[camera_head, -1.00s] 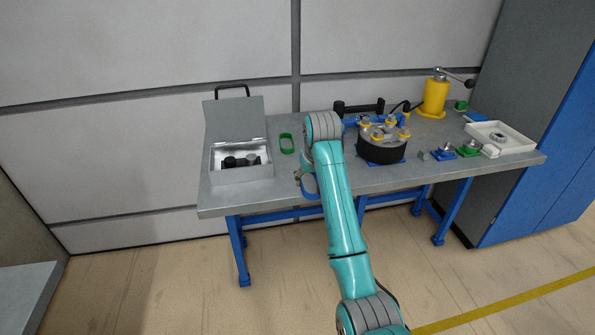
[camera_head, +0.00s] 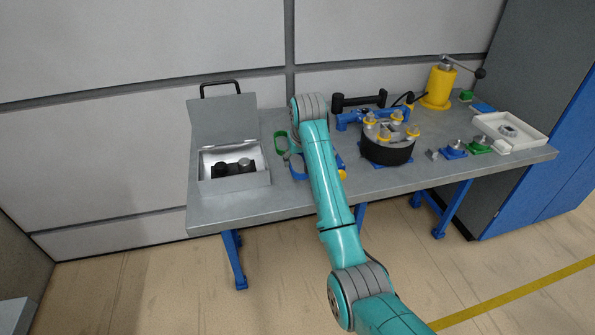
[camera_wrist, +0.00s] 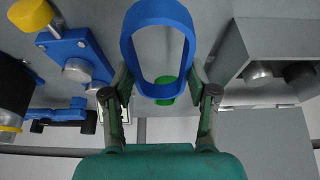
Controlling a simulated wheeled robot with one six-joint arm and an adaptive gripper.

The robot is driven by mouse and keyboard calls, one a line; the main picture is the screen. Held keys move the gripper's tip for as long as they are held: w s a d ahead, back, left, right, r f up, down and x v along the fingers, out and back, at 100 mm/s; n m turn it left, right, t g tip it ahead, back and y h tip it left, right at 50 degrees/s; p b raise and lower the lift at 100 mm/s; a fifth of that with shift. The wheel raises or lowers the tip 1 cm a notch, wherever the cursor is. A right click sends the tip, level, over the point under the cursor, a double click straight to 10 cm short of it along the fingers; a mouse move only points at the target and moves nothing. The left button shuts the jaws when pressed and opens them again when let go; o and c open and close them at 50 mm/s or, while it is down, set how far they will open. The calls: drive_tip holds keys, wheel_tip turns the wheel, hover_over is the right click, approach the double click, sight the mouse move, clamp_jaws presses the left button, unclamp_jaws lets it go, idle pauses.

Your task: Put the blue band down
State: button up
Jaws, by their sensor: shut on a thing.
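The blue band (camera_wrist: 158,12), an elongated loop, is held between the two fingers of my gripper (camera_wrist: 160,75) in the wrist view. In the head view the blue band (camera_head: 298,166) shows just left of my arm, above or at the bench top; I cannot tell whether it touches. The green band (camera_head: 279,143) lies on the bench behind it, to the right of the open grey box. In the wrist view part of the green band (camera_wrist: 167,90) shows behind the blue one. My arm hides much of my gripper in the head view.
The open grey box (camera_head: 235,183) with dark and metal parts stands at the left. A black round fixture (camera_head: 388,151) with yellow-capped clamps stands at the right. Further right are a yellow press (camera_head: 438,87) and a white tray (camera_head: 541,142). The left front of the bench (camera_head: 212,212) is clear.

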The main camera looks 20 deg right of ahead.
drive_tip(key=shift+f, duration=2.45)
drive_tip(key=shift+f, duration=0.1)
drive_tip(key=o, duration=1.3)
drive_tip(key=v, duration=1.2)
drive_tip(key=shift+s, duration=0.1)
